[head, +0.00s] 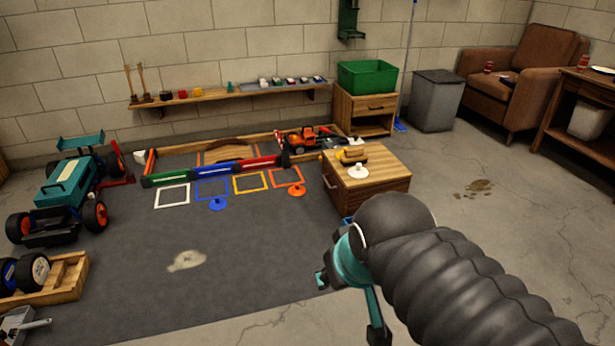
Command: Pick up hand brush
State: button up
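A small brown and yellow object (351,155), which may be the hand brush, lies on top of a low wooden cabinet (368,186). It is too small to identify for certain. A grey dustpan-like item (22,323) with a pale handle is cut off at the lower left corner; I cannot tell whether a brush is with it. My gripper (350,307), teal and black, is in the foreground, in front of the cabinet and apart from it. Its fingers are spread, with nothing visible between them. My dark ribbed arm hides part of the floor at right.
A white knobbed piece (358,171) stands on the cabinet. A dark mat (250,260) holds coloured square frames and blue and orange pieces. A teal toy car (62,195) and a wooden tray (72,283) are at left. A brown armchair (520,80) is at back right. The right floor is mostly clear.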

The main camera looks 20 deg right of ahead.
aim_at(352, 156)
jog(key=u, duration=0.3)
jog(key=i, duration=2.45)
jog(key=z, duration=1.5)
jog(key=i, duration=0.6)
jog(key=z, duration=0.6)
